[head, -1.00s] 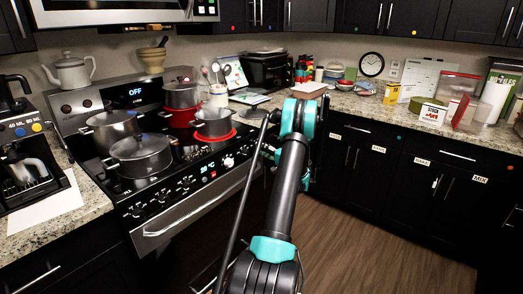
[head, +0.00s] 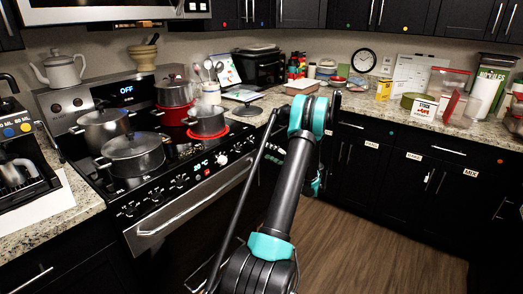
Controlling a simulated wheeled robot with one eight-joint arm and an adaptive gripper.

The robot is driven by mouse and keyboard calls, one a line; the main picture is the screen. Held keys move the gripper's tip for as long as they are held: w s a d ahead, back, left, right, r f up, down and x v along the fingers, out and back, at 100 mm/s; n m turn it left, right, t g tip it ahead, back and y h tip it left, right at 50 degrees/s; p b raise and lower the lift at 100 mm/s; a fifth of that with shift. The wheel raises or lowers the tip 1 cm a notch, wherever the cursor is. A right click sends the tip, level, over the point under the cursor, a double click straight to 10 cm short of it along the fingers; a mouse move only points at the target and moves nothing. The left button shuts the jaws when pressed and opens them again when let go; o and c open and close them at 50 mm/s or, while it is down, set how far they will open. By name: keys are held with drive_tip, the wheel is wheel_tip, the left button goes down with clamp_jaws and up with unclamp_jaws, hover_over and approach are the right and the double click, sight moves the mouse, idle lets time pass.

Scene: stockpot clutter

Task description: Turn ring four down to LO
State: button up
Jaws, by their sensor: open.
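The stove's front panel (head: 160,190) carries a row of dark knobs (head: 128,209), a lit display (head: 200,166) and one pale knob (head: 222,159) near its right end. The labels are too small to read, so I cannot tell which knob is ring four's. The large front-left pot (head: 133,155) and the back-left pot (head: 103,126) show no glow. My arm rises right of the stove; its gripper is hidden behind the arm links.
The oven handle (head: 190,208) sticks out below the panel. A coffee machine (head: 22,160) stands on the left counter. The right counter (head: 350,101) holds several boxes and containers. The wooden floor (head: 365,235) is clear at right.

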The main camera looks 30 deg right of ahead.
drive_tip(key=shift+v, duration=1.3)
drive_tip(key=a+r+n+g, duration=0.2)
drive_tip(key=a+g, duration=0.2)
drive_tip(key=a, duration=0.8)
drive_tip(key=a+r+n+g, duration=0.2)
drive_tip(key=a+g, duration=0.1)
drive_tip(key=a, duration=0.9)
drive_tip(key=s+a+n+g+h, duration=0.1)
drive_tip(key=s+a+g, duration=0.1)
drive_tip(key=s+a, duration=0.35)
drive_tip(key=s+a+n+g, duration=0.1)
drive_tip(key=s+a+g, duration=0.15)
drive_tip(key=a, duration=0.55)
drive_tip(key=s+a+f+n+g+h, duration=0.1)
drive_tip(key=s+a+f+n+h, duration=0.1)
drive_tip(key=s, duration=0.9)
drive_tip(key=s+a+f+n+h, duration=0.2)
drive_tip(key=s+a+n+h, duration=0.1)
drive_tip(key=s, duration=0.9)
drive_tip(key=shift+g+h, duration=0.35)
drive_tip(key=shift+h, duration=0.15)
